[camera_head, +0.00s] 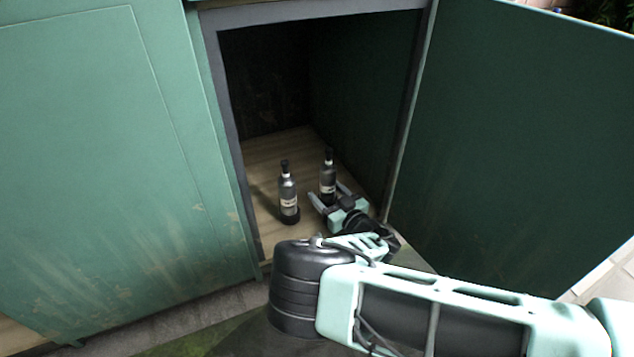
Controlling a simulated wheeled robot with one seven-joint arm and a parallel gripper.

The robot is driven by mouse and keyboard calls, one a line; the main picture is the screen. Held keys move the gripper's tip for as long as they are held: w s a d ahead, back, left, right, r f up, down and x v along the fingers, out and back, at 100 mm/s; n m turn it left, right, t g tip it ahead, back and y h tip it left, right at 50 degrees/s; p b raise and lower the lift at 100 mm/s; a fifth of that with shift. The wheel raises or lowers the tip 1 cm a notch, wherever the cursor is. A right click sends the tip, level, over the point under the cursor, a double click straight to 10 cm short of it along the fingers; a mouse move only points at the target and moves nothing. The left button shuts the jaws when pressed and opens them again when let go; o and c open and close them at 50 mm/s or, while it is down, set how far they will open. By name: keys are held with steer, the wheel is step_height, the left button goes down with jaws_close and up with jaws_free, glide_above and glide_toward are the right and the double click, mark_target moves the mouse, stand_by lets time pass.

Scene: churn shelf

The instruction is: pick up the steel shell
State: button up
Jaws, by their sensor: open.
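Two dark bottle-shaped things with pale labels stand upright on the wooden floor of the open cabinet. The left one (288,194) is nearer the cabinet's front. The right one (328,174) stands slightly further back. Nothing in view is clearly a steel shell, and I cannot tell whether either of these is it. My gripper (327,191) is inside the cabinet, open, its fingers pointing inward. The fingertips appear at either side of the right bottle's lower part, which they partly hide. I cannot tell whether they touch it.
The green cabinet door (515,135) stands open at the right. A closed green panel (110,160) is at the left. The cabinet's wooden floor (275,155) is bare behind the bottles. The left bottle stands close to my gripper's left finger.

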steer(key=shift+w+a, duration=0.1)
steer(key=shift+w, duration=0.1)
steer(key=c, duration=1.3)
steer(key=shift+r+p, duration=0.35)
